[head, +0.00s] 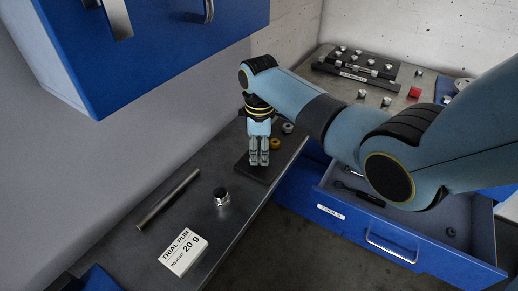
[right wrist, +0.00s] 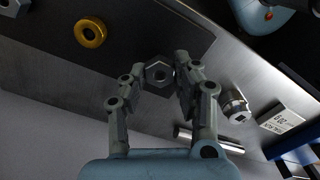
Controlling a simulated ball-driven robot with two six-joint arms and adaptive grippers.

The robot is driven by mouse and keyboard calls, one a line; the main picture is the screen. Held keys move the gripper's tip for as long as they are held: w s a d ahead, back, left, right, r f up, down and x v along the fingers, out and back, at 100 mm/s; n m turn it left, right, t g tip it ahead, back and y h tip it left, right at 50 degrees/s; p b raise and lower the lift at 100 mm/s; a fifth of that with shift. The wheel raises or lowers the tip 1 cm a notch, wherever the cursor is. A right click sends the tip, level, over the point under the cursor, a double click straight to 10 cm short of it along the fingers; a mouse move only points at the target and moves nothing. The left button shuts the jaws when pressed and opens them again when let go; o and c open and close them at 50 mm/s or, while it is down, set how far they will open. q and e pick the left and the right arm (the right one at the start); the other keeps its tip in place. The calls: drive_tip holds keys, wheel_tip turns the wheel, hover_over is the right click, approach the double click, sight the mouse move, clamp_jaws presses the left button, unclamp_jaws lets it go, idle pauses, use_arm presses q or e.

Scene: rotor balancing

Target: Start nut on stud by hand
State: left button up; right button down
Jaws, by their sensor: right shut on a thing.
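My right gripper (head: 259,162) points down at the dark mat (head: 248,172) on the metal bench. In the right wrist view, its two fingers (right wrist: 159,72) are closed around a grey hex nut (right wrist: 158,76). In the head view the fingers hide this nut. I cannot make out a stud, and cannot tell whether the nut touches anything below. My left gripper is not in view.
A metal rod (head: 168,199), a small metal cylinder (head: 222,198) and a white 20 g box (head: 183,251) lie nearer on the bench. A blue cabinet (head: 160,40) hangs at upper left. An open blue drawer (head: 395,245) with tools is at right. A rack (head: 356,72) stands behind.

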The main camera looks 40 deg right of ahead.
drive_tip(key=shift+f, duration=0.45)
drive_tip(key=shift+r, duration=0.1)
drive_tip(key=shift+r+n+p, duration=0.1)
drive_tip(key=shift+n+p, duration=0.45)
drive_tip(key=shift+n, duration=0.65)
drive_tip(key=n+p, duration=0.1)
drive_tip(key=n, duration=0.3)
drive_tip(key=shift+n, duration=0.8)
drive_tip(key=shift+f+p, duration=0.25)
drive_tip(key=shift+p, duration=0.1)
drive_tip(key=shift+f, duration=0.2)
